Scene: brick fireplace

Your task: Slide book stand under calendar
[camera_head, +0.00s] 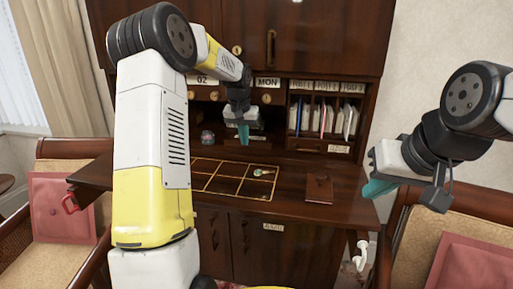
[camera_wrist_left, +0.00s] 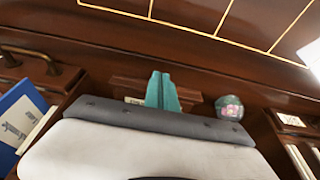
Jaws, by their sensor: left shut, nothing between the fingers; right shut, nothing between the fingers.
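The calendar shows as white cards in the dark desk hutch in the head view: a number card reading about 02 (camera_head: 203,80) and a MON card (camera_head: 267,82). My left gripper (camera_head: 243,135) hangs below and between these cards, in front of the hutch, shut and empty. In the left wrist view its teal fingers (camera_wrist_left: 162,92) are together in front of a small dark wooden piece (camera_wrist_left: 125,86); I cannot tell whether this is the book stand. My right gripper (camera_head: 378,188) is shut and empty, off the desk's right side.
The desktop has a yellow-lined grid (camera_head: 205,175) with a small pale object (camera_head: 262,172) on it. A brown notebook (camera_head: 319,189) lies to its right. Several upright files (camera_head: 323,117) fill the right hutch. A small globe-like ornament (camera_wrist_left: 229,107) stands near my left fingers. Chairs flank the desk.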

